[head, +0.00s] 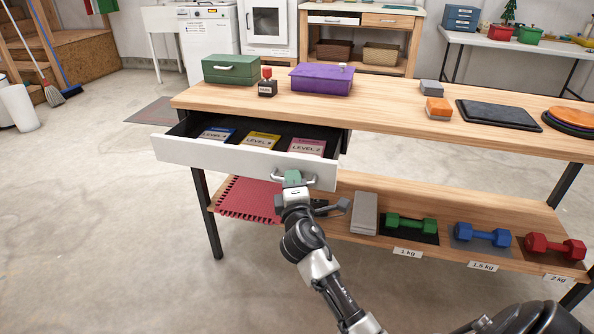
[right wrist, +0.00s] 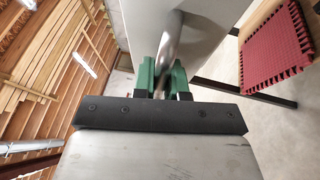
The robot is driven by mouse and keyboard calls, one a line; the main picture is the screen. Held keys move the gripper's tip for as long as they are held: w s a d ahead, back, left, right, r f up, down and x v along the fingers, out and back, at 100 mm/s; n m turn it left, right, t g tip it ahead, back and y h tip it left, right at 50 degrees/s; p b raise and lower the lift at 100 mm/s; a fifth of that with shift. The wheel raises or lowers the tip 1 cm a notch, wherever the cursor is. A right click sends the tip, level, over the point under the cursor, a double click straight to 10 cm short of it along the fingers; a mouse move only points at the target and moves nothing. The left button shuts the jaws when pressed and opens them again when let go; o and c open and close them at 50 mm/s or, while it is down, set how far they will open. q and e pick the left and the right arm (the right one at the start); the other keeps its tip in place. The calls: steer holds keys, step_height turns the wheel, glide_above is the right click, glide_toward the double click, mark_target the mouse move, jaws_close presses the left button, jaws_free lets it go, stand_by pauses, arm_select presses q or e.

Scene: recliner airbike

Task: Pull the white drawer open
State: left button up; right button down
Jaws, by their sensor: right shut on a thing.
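The white drawer (head: 230,163) is pulled out from under the wooden workbench top at its left end, and its inside shows. Blue, yellow and pink "LEVEL" items lie in it. My right gripper (head: 292,178) is at the drawer front's metal handle (head: 307,176), toward the front's right side. In the right wrist view, the green-tipped fingers (right wrist: 167,80) are shut on the handle bar (right wrist: 170,45), with the drawer front (right wrist: 215,25) behind it. My left gripper is not in view.
On the bench (head: 395,125) stand a green box (head: 231,69), a purple box (head: 321,79) and a black tray (head: 500,114). The lower shelf holds a red mat (head: 248,199) and green, blue and red dumbbells.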

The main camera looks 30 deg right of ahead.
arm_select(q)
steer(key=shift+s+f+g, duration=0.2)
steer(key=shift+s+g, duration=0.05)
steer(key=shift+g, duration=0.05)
arm_select(e)
steer(key=s+a, duration=0.4)
steer(key=a, duration=0.1)
steer(key=shift+s, duration=0.2)
steer(key=c, duration=1.4)
jaws_free()
steer(key=shift+c, duration=0.2)
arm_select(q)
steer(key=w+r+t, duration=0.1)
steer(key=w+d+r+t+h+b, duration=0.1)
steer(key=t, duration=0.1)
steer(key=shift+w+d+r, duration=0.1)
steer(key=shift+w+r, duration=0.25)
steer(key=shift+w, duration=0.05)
arm_select(e)
steer(key=v, duration=1)
steer(key=shift+s+a, duration=0.2)
steer(key=shift+s, duration=0.15)
steer(key=shift+f, duration=0.1)
